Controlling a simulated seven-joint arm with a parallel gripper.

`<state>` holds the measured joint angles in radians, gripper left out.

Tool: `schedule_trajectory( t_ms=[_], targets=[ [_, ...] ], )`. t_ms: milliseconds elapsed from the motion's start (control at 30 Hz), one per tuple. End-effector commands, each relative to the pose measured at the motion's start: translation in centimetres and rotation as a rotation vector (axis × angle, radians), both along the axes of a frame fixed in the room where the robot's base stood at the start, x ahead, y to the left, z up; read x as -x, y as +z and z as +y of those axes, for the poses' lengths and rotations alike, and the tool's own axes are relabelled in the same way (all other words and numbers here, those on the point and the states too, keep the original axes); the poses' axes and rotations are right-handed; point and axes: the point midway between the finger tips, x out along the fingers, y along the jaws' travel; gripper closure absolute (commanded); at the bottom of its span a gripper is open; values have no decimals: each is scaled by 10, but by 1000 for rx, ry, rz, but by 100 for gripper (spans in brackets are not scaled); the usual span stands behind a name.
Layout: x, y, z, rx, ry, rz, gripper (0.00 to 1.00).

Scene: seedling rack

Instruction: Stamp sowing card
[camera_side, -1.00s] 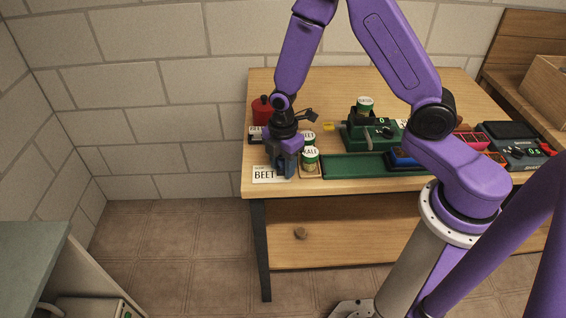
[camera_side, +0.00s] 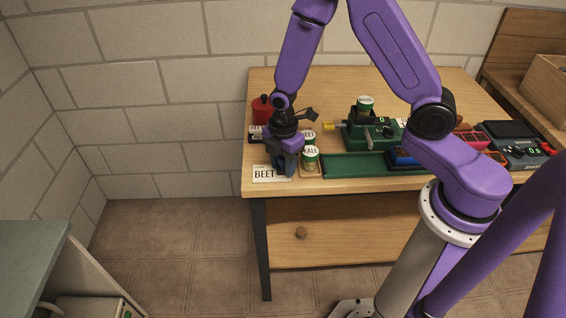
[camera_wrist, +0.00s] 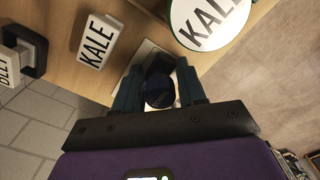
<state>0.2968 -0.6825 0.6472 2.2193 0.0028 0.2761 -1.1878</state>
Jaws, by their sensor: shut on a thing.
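A white card reading BEET (camera_side: 266,174) lies at the front left corner of the table. My gripper (camera_side: 285,166) points down over the card's right part. In the wrist view, my gripper (camera_wrist: 160,92) is shut on a dark round-topped stamp (camera_wrist: 160,90). Part of the pale card (camera_wrist: 142,62) shows behind the stamp. The stamp's lower face is hidden, so I cannot tell whether it touches the card.
A can with a KALE lid (camera_side: 310,154) stands close right of my gripper; its lid fills the wrist view's top (camera_wrist: 210,18). A KALE label block (camera_wrist: 96,42) lies nearby. A red container (camera_side: 262,110), green machine (camera_side: 368,132) and green tray (camera_side: 350,167) stand around.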

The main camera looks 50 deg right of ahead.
Motion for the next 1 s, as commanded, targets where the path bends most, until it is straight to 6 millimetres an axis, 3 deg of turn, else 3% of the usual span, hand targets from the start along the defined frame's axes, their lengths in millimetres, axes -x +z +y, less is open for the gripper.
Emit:
schedule_trajectory(
  t_ms=[1000],
  targets=[
    [-1,67,0,-1,0,-3,79]
  ],
)
